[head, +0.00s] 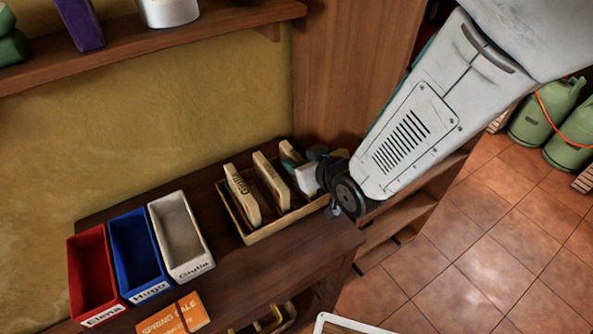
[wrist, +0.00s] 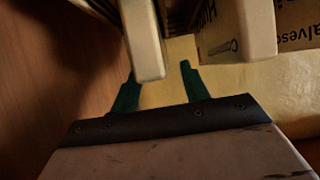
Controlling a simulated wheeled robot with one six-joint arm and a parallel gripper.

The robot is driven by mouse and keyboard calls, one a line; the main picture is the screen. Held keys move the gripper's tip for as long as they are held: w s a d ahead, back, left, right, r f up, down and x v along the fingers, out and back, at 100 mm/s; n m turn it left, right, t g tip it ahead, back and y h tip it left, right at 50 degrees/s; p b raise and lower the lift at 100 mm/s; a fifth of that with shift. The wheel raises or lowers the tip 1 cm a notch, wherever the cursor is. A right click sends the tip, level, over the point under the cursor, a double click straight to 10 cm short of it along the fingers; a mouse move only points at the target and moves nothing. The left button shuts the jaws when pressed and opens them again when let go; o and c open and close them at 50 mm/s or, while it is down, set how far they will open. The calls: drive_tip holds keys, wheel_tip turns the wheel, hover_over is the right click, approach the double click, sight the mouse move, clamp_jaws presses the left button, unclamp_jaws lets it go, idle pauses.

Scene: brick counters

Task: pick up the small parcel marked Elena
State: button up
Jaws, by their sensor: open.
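A shallow tray (head: 262,237) on the counter holds upright, pale, slim parcels. The leftmost parcel (head: 242,195) has lettering that seems to read Giulia. The middle parcel (head: 271,182) shows no readable name. The rightmost parcel (head: 307,179) is partly hidden by my gripper; its name is out of sight, so I cannot confirm it is Elena's. My gripper (wrist: 159,88) is open, its two green fingertips at the near end of a pale parcel (wrist: 146,42), which appears between them. A neighbouring parcel (wrist: 238,32), lettered "Hu…", stands just right of the fingers.
Red (head: 91,271), blue (head: 137,248) and white (head: 181,236) bins, labelled Elena, Hugo and Giulia, stand left of the tray. An orange Spring Sale item (head: 174,316) lies in front. A wooden panel (head: 345,70) rises behind the tray; a shelf (head: 200,32) hangs above.

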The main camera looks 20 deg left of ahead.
sight(287, 151)
drive_tip(key=x, duration=0.2)
drive_tip(key=shift+w+a+f, duration=0.1)
drive_tip(key=shift+w+a, duration=0.1)
clamp_jaws()
